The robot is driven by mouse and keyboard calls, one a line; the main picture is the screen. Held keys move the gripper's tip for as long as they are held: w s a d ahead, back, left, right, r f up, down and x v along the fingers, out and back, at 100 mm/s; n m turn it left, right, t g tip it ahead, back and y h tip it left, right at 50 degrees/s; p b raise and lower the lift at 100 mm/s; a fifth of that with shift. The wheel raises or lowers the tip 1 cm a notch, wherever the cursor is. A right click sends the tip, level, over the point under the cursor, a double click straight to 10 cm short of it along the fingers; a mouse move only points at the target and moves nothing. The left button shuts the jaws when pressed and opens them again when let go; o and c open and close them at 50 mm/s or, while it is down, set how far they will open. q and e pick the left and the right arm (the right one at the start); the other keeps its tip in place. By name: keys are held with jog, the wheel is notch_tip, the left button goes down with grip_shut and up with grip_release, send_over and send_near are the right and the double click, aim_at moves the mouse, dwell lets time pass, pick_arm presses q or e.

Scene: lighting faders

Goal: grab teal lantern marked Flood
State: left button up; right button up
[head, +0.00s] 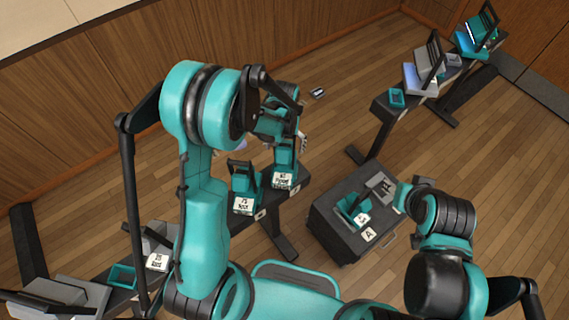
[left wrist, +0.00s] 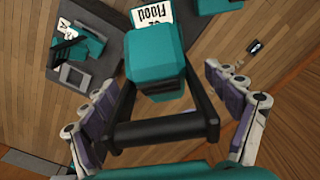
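The teal lantern marked Flood (head: 284,160) stands upright on the far end of the dark bench in the head view, its white label facing me. In the left wrist view the lantern's teal body (left wrist: 155,62) and black handle (left wrist: 162,130) fill the middle, with the Flood label beyond. My left gripper (head: 288,130) is over the lantern, partly hidden by my arm. In the left wrist view its fingers (left wrist: 160,82) are spread wide, one on each side of the handle, with gaps showing. My right gripper cannot be made out; only its arm shows.
Another teal lantern (head: 243,186), labelled Spot, stands close beside on the bench. A dark cart (head: 332,238) with a teal lantern and a grey one is to the right. A second bench (head: 385,105) with lanterns stands at the back right. Open wooden floor lies between.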

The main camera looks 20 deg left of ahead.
pick_arm(q)
jog(key=c, duration=1.8)
jog(key=shift+c, duration=0.2)
jog(key=shift+r, duration=0.2)
